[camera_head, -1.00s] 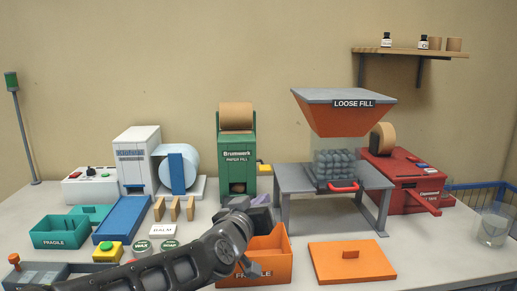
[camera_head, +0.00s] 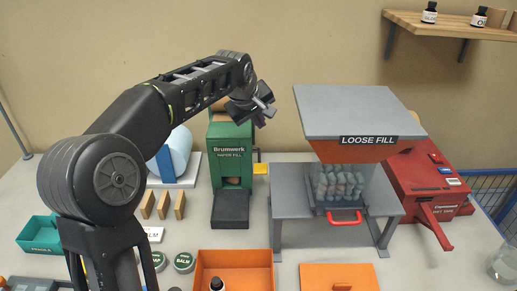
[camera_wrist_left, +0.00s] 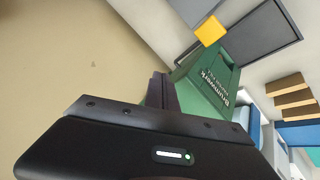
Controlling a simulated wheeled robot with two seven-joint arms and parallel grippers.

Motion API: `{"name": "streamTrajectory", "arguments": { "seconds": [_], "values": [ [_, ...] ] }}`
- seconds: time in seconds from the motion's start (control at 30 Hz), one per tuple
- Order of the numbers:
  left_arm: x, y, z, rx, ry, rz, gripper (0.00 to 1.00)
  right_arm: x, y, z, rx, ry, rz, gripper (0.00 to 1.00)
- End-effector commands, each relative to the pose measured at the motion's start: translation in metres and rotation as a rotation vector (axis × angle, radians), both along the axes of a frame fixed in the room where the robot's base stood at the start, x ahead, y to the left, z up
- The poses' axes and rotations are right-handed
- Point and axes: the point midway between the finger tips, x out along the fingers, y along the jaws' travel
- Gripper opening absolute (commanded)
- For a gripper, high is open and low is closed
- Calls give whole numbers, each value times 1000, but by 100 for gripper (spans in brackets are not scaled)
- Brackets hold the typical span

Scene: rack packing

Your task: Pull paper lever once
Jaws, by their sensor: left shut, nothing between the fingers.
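The green Brumwerk paper fill machine (camera_head: 231,150) stands at the back of the table, its upper part partly hidden by my left arm. Its yellow lever (camera_head: 260,168) sticks out from its right side. In the left wrist view the yellow lever (camera_wrist_left: 210,30) shows above the green machine (camera_wrist_left: 212,85). My left gripper (camera_head: 265,112) is shut and empty, in the air in front of the machine's upper right, above the lever and apart from it. Its dark fingers also show in the left wrist view (camera_wrist_left: 160,90). My right gripper is not in view.
The loose fill hopper (camera_head: 355,115) on its grey stand (camera_head: 290,190) is right of the lever. A red tape machine (camera_head: 425,185) is further right. An orange box (camera_head: 235,262) with a dark bottle (camera_head: 216,284) in it and an orange lid (camera_head: 340,277) lie in front.

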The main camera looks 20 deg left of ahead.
Motion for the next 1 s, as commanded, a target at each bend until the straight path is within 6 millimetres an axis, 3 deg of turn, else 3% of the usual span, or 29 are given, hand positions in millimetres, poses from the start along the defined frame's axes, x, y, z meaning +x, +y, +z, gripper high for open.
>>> {"name": "streamTrajectory", "arguments": {
  "seconds": [0.47,1.0],
  "values": [
    [-2,-1,-11,-1,-2,-2,0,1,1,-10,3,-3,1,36],
    [-12,-6,-76,0,-3,-4,0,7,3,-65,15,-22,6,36]
  ]
}}
